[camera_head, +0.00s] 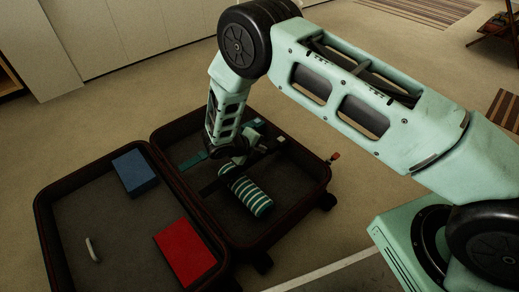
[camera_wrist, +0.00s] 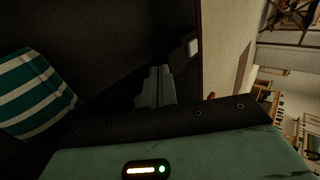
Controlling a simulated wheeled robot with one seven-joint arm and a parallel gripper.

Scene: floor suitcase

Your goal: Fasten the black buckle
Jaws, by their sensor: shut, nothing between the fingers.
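An open dark suitcase (camera_head: 165,195) lies on the floor with both halves facing up. My gripper (camera_head: 246,157) is down over its right half, close to a green-and-white striped roll (camera_head: 250,193). In the wrist view my gripper's fingers (camera_wrist: 155,86) are together with nothing between them, and the striped roll (camera_wrist: 32,95) is at the left. A dark strap (camera_head: 212,184) runs beside the roll. I cannot make out the black buckle clearly; it is lost in the dark interior or hidden behind my gripper.
The left half holds a blue box (camera_head: 135,172), a red box (camera_head: 187,252) and a small pale curved object (camera_head: 93,250). A teal strip (camera_head: 193,160) and small white pieces (camera_head: 280,139) show in the right half. The suitcase walls stand around my gripper.

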